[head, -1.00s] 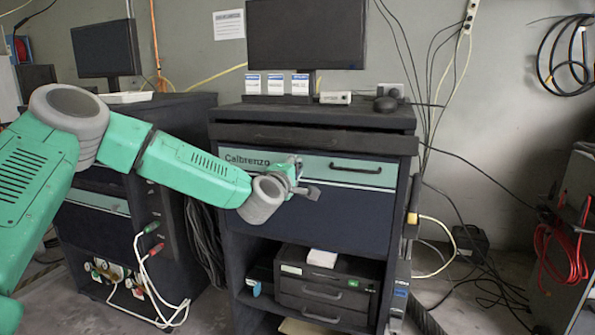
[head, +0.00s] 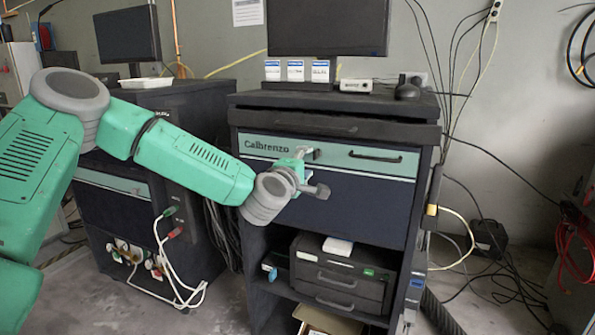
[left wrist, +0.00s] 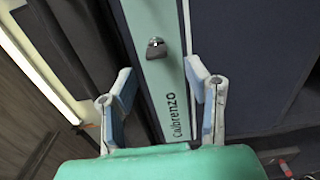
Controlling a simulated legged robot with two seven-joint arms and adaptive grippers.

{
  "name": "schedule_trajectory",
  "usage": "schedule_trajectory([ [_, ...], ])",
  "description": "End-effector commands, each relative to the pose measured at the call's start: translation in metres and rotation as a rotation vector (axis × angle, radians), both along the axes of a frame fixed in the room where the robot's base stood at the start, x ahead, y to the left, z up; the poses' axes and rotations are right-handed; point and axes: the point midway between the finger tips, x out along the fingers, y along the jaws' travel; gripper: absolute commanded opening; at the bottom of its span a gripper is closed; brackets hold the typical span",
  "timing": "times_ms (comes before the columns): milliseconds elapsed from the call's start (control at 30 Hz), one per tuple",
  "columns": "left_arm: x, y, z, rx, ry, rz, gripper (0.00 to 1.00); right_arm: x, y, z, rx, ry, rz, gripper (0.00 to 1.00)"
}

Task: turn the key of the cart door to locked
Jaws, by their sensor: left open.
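The cart door (head: 345,205) is a dark blue panel under a green strip with the word Calbrenzo and a dark bar handle (head: 375,156). In the left wrist view, the key (left wrist: 155,48) is a small dark piece in a silvery lock on the green strip (left wrist: 150,85). My left gripper (head: 313,172) is open in front of the door's upper part, right of the lettering. In the left wrist view, its fingers (left wrist: 160,80) are apart, one on each side of the strip, with the key beyond and between them. The key's exact angle is unclear.
A monitor (head: 328,25) and small boxes (head: 296,71) stand on the cart top (head: 420,105). Below the door, an open shelf holds a dark drawer unit (head: 342,275). A second cart (head: 120,225) stands left. Cables (head: 500,255) hang and lie to the right.

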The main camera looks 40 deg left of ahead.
Motion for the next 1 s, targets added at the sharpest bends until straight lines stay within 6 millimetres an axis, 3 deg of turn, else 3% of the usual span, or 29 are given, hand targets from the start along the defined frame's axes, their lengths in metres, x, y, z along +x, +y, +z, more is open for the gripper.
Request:
schedule_trajectory([
  [100,-0.025,-0.004,-0.001,-0.005,0.0,0.001,0.43,0.0,0.001,0.0,-0.001,0.0,0.0,0.29],
  [333,-0.056,-0.01,-0.002,-0.003,0.0,0.002,0.43,0.001,0.001,0.0,-0.001,0.0,0.0,0.29],
  [1000,-0.062,-0.012,-0.003,0.0,0.003,0.001,0.43,0.002,0.001,0.0,-0.001,0.002,0.0,0.29],
])
